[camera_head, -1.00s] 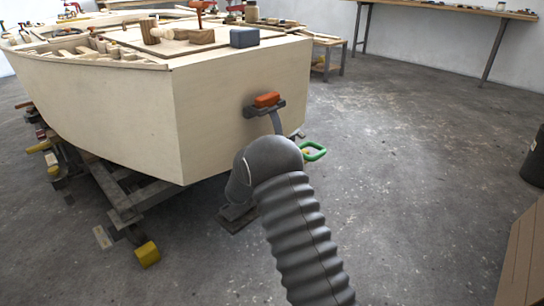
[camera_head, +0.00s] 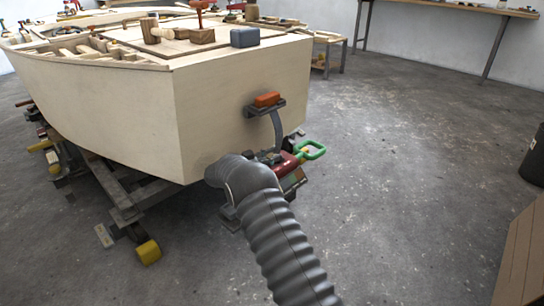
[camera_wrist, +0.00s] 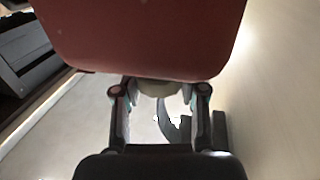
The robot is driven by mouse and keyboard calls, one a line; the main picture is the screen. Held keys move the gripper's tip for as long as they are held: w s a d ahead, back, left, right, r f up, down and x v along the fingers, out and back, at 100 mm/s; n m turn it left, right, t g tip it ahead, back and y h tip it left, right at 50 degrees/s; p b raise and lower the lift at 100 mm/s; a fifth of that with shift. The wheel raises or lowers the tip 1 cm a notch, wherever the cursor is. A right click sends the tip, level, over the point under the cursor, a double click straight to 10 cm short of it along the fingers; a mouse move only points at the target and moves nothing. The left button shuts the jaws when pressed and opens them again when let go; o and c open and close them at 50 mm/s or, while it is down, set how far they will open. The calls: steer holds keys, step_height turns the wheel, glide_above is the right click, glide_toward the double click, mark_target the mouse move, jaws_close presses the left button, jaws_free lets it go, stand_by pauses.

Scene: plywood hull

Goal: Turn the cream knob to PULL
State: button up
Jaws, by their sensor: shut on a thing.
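The cream knob (camera_wrist: 160,88) shows in the wrist view, partly hidden under the edge of a red body (camera_wrist: 145,40). My gripper (camera_wrist: 160,98) has one finger on each side of the knob and is shut on it. In the head view a red device (camera_head: 284,166) with a green handle (camera_head: 312,150) sits low beside the hull's flat end, partly behind my arm. The knob and my fingertips cannot be made out clearly there. No PULL mark is readable in either view, so the knob's setting cannot be told.
The plywood hull (camera_head: 110,105) stands on a cradle at left. A dark bracket with an orange block (camera_head: 267,100) and a curved grey strip sticks out from its flat end, close above the red device. The concrete floor (camera_head: 410,170) at right is mostly clear.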

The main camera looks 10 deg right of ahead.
stand_by(0.3)
steer(key=o, duration=1.2)
steer(key=shift+d, duration=0.1)
steer(key=shift+c, duration=0.2)
steer(key=v, duration=1.2)
